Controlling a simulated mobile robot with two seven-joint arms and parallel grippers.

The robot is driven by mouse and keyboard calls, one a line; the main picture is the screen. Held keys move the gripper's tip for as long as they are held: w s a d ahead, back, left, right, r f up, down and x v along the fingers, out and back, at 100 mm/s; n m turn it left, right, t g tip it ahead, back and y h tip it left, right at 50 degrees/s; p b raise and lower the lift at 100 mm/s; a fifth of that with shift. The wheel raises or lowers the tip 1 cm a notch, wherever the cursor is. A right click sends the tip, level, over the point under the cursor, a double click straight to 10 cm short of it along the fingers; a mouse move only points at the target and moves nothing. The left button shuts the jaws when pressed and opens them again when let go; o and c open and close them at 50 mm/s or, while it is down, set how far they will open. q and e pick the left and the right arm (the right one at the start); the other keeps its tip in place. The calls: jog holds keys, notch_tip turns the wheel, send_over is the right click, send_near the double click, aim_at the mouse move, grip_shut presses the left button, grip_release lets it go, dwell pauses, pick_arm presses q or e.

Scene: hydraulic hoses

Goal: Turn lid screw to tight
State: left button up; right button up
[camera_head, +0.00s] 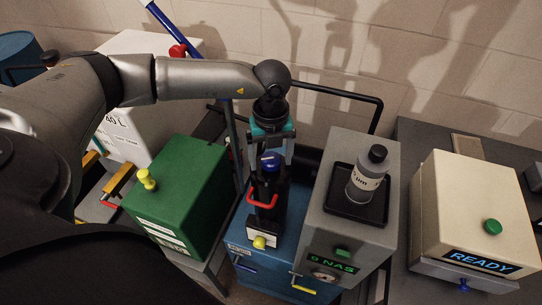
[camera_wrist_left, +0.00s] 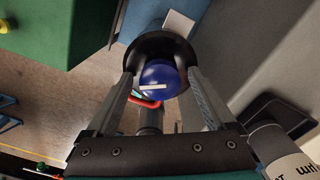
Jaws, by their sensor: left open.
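The lid screw is a blue round knob (camera_head: 271,160) on top of a black cylindrical housing (camera_head: 268,189) standing on a blue cabinet. In the left wrist view the blue knob (camera_wrist_left: 160,80) has a short white line, nearly horizontal and slightly tilted, and a black rim around it. My left gripper (camera_head: 272,152) points down over the knob and is open. Its two fingers (camera_wrist_left: 160,76) stand on either side of the knob; I cannot tell whether they touch it. My right gripper is in neither view.
A red handle (camera_head: 262,203) and a yellow knob (camera_head: 259,242) are in front of the housing. A green box (camera_head: 178,198) stands left. A grey unit (camera_head: 347,243) with a labelled bottle (camera_head: 366,180) stands right. A cream box (camera_head: 472,210) reading READY is farther right.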

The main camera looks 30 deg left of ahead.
pick_arm(q)
jog(key=shift+c, duration=0.3)
jog(key=c, duration=1.3)
